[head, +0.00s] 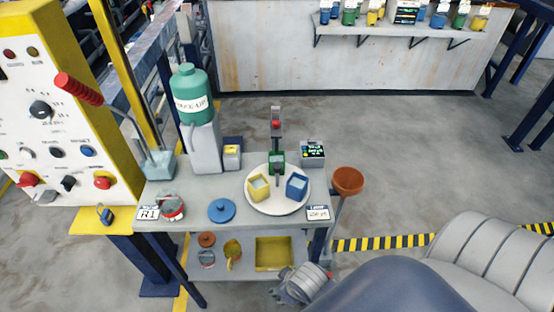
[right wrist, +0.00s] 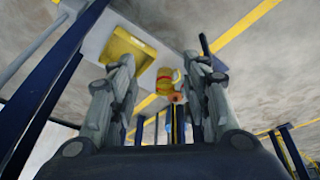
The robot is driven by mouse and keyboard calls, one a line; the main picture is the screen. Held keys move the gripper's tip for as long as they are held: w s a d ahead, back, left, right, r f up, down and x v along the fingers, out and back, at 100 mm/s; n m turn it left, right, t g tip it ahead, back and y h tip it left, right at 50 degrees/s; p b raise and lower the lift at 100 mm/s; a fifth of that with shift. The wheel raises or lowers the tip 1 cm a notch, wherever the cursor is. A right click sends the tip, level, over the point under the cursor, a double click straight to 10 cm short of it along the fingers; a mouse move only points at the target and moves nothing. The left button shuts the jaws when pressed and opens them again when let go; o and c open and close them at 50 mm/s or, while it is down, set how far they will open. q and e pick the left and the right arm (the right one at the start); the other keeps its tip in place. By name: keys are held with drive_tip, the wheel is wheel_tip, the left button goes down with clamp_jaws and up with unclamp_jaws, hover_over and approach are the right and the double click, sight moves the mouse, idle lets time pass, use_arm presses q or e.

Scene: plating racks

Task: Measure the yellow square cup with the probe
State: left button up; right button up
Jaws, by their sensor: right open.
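The yellow square cup (head: 258,188) stands upright on a round white plate (head: 280,206) on the tabletop, at the plate's left side. A blue square cup (head: 297,186) stands at its right, and a green square cup (head: 277,158) behind them. A dark upright piece with a red part (head: 276,128) rises behind the green cup; I cannot tell if it is the probe. A small meter with a lit display (head: 313,151) stands right of the plate. My right gripper (head: 286,291) is open and empty, low before the lower shelf, well below the yellow cup. The right wrist view shows its spread fingers (right wrist: 161,72).
The lower shelf holds a yellow tray (head: 273,253) and a yellow mug (head: 232,250).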

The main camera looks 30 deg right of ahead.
drive_tip(key=w+a+r+n+t+y, duration=0.1)
drive_tip(key=w+r+t, duration=0.4)
drive_tip(key=w+r, duration=0.5)
drive_tip(key=w+a+r+t, duration=0.1)
drive_tip(key=w+r+t, duration=0.4)
drive_tip(key=r, duration=0.9)
drive_tip(key=w+a+r+n+t+y, duration=0.1)
drive_tip(key=w+r+t, duration=0.3)
drive_tip(key=w+r, duration=0.7)
drive_tip(key=s+a+r+n+t+y, duration=0.1)
drive_tip(key=a+r+n+y, duration=0.8)
drive_tip(key=r, duration=0.3)
drive_tip(key=s+a+r+n+g+y, duration=0.1)
drive_tip(key=s+a+n+g+y, duration=0.3)
drive_tip(key=a+n+g+y, duration=0.55)
drive_tip(key=n+g+h+p, duration=0.1)
drive_tip(key=g+h, duration=0.8)
drive_tip(key=h, duration=1.2)
hover_over(277, 165)
wheel_tip(277, 165, down, 13)
drive_tip(key=shift+y, duration=0.25)
wheel_tip(277, 165, down, 9)
drive_tip(key=p, duration=0.3)
drive_tip(key=shift+d, duration=0.1)
drive_tip(key=shift+f, duration=0.65)
